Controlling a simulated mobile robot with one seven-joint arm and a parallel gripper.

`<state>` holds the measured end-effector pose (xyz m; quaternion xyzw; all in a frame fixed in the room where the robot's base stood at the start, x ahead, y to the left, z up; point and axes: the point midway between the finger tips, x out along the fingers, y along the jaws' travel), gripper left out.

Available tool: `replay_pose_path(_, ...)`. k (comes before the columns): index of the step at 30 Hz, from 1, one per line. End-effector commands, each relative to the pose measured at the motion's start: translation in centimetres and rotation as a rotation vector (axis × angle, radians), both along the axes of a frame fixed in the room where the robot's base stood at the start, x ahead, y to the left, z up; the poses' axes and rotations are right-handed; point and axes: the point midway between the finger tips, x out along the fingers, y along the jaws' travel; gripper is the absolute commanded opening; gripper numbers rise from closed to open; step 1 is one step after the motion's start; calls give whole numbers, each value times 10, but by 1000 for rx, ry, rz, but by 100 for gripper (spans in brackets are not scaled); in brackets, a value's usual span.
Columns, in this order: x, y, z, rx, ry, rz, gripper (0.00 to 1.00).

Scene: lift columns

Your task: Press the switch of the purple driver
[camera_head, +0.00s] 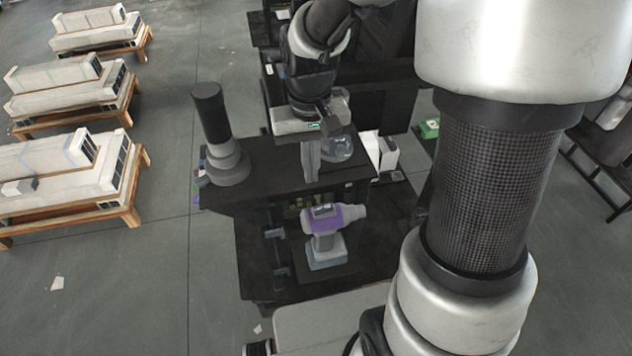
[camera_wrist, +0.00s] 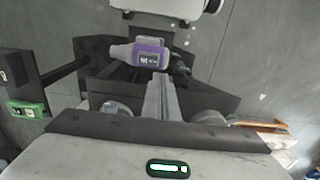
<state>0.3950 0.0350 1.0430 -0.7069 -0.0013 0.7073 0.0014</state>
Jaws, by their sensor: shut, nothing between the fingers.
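The purple driver (camera_head: 334,218) stands upright on a grey base on a black lower surface, with its grey nose toward the right in the head view. It also shows in the wrist view (camera_wrist: 151,50), just beyond my fingertips, with a dark panel on its purple body. My gripper (camera_head: 311,176) points down behind and above the driver, near the upper black shelf. Its fingers are together and empty, and they also show in the wrist view (camera_wrist: 161,78). They look apart from the driver. I cannot make out the switch clearly.
A black upper shelf (camera_head: 270,163) lies behind the driver, with a dark-topped grey cylinder (camera_head: 221,135) at its left end. A clear rounded object (camera_head: 338,148) is near my gripper. A green box (camera_head: 429,128) is at the right. Pallets with pale blocks stand far left; floor between is open.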

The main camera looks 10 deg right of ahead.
Motion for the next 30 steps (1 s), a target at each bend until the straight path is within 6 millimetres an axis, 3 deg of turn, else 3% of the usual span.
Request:
replay_pose_path(3, 1, 4, 19, 0, -3, 1, 0)
replay_pose_path(7, 0, 6, 29, 0, 0, 1, 0)
replay_pose_path(25, -1, 5, 36, -1, -7, 0, 0)
replay_pose_path(28, -7, 2, 57, -3, -45, 0, 0)
replay_pose_path(30, -17, -4, 82, -5, -92, -1, 0)
